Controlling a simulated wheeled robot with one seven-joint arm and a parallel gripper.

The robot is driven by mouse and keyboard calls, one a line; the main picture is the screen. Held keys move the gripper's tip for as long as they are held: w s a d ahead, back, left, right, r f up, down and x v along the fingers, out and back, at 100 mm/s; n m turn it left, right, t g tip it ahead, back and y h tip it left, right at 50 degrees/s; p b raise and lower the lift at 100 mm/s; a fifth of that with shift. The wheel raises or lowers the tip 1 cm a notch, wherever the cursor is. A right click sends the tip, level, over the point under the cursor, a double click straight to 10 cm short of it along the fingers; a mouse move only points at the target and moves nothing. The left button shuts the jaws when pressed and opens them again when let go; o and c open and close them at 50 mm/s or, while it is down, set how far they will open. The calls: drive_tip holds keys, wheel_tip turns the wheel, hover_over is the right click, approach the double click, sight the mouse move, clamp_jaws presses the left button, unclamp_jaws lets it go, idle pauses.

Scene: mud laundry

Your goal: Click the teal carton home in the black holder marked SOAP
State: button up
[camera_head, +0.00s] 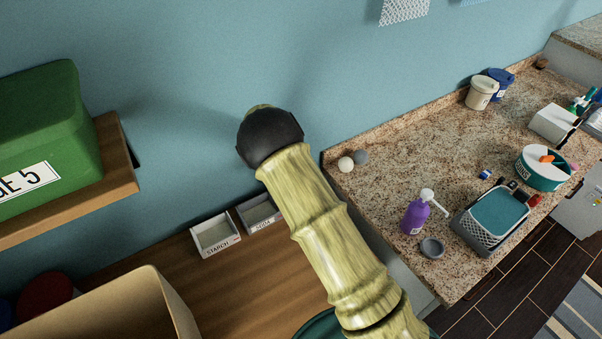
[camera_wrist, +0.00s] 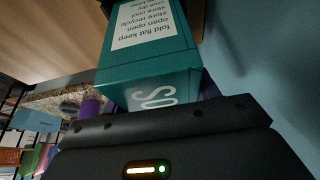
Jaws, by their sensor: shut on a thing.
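The teal carton (camera_wrist: 150,72) shows large in the wrist view, directly in front of the palm. It has a white label with upside-down print and pale letters "SO" on the face nearest me. My gripper (camera_wrist: 152,92) is shut on the carton, with purple parts showing on both sides of it. A dark edge shows beside the carton's far end in the wrist view; I cannot tell whether it is the black holder. No holder marked SOAP can be read in either view. In the head view my arm hides the gripper and carton.
A green bin (camera_head: 45,125) sits on a higher shelf at left. The granite counter (camera_head: 400,150) at right holds a purple pump bottle (camera_head: 415,217) and a basket (camera_head: 490,220).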

drive_tip(key=shift+f, duration=0.3)
drive_tip(key=o, duration=1.4)
drive_tip(key=shift+r, duration=0.1)
drive_tip(key=b+v, duration=0.5)
drive_tip(key=v, duration=1.2)
drive_tip(key=shift+r, duration=0.2)
drive_tip(key=shift+w, duration=0.1)
